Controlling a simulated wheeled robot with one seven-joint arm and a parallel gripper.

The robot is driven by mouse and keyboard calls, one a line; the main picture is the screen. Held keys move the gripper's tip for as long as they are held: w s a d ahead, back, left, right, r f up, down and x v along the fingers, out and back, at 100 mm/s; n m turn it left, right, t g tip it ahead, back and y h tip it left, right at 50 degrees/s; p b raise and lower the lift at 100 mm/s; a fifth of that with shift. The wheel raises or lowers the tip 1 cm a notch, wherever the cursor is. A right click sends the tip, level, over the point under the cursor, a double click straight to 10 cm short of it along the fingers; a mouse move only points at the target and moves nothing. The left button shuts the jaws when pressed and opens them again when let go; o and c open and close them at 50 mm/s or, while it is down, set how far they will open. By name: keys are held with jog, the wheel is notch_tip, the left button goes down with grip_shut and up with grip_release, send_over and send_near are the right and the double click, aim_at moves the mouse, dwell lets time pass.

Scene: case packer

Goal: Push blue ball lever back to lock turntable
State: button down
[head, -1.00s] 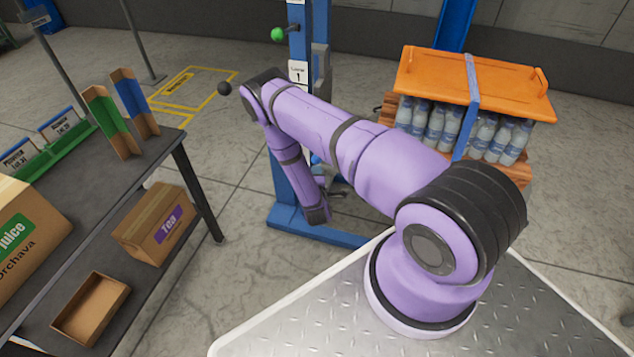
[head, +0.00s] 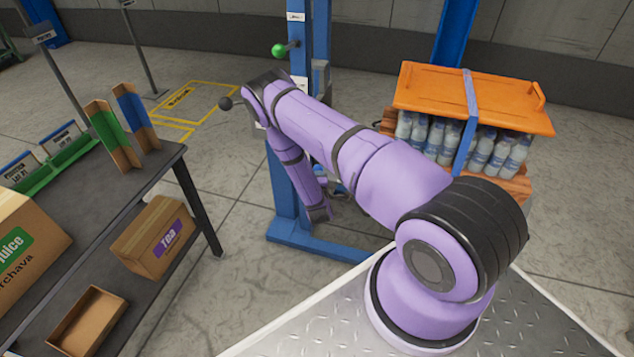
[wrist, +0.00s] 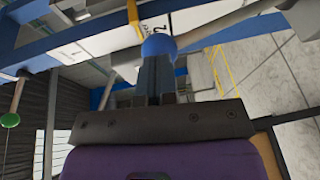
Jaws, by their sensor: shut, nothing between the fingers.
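The blue ball (wrist: 158,45) of the lever shows in the wrist view, directly beyond my fingertips. My gripper (wrist: 158,62) is shut and empty, its fingertips at the ball's near side, touching it or nearly so. In the head view my gripper is low beside the blue stand (head: 283,228), largely hidden by my purple arm, so the contact is not clear there. The turntable cannot be made out with certainty.
A green ball knob (head: 278,50) and a black ball knob (head: 225,104) stick out near the stand. A bottle crate under an orange cover (head: 445,90) stands right of it. A dark shelf (head: 75,215) with boxes is at left. Floor between shelf and stand is clear.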

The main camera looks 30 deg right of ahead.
jog(key=w+d+r+m+g+y, duration=0.1)
jog(key=w+d+g+y, duration=0.2)
jog(key=w+d, duration=0.4)
jog(key=shift+d+r+g+y, duration=0.35)
jog(key=shift+d+g, duration=0.15)
jog(key=shift+d, duration=0.45)
jog(key=shift+d+r, duration=0.1)
jog(key=shift+d, duration=0.1)
